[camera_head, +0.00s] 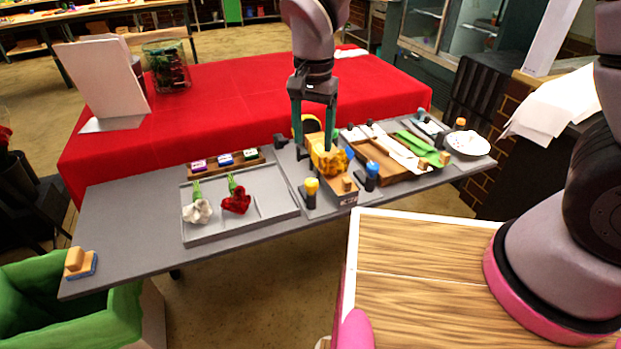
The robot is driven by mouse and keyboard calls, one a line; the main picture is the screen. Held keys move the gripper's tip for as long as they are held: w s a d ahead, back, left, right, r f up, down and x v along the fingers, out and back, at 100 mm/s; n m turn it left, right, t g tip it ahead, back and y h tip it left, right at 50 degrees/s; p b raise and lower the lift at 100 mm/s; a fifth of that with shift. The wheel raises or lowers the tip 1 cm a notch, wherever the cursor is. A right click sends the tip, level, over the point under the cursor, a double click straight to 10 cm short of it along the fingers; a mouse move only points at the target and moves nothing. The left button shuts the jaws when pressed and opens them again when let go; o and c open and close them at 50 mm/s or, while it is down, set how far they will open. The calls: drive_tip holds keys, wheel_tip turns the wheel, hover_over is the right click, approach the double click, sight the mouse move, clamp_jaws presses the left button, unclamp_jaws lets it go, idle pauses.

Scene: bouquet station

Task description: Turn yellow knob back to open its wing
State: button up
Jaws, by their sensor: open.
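The yellow knob (311,186) stands upright on a dark stem at the front edge of the grey table, left of a small wooden-fronted holder. A blue knob (371,170) on a similar dark stem stands to the right of that holder. My gripper (315,153) points down with its two dark green fingers spread apart, above and behind the yellow knob and apart from it. A mottled yellow-orange thing (328,161) shows at the fingertips; I cannot tell whether they touch it. The wing is not clearly distinguishable.
A grey tray (270,215) holds a white and a red flower at left. A wooden tray (378,160) with white and green strips and a white bowl (468,143) lie at right. A wooden-handled block (79,263) sits at the left corner. A red-covered table (230,95) stands behind.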

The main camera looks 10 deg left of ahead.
sight(311, 182)
wheel_tip(311, 182, down, 11)
drive_tip(key=shift+s+a+f, duration=0.1)
drive_tip(key=shift+s+a, duration=0.05)
idle(0.4)
clamp_jaws()
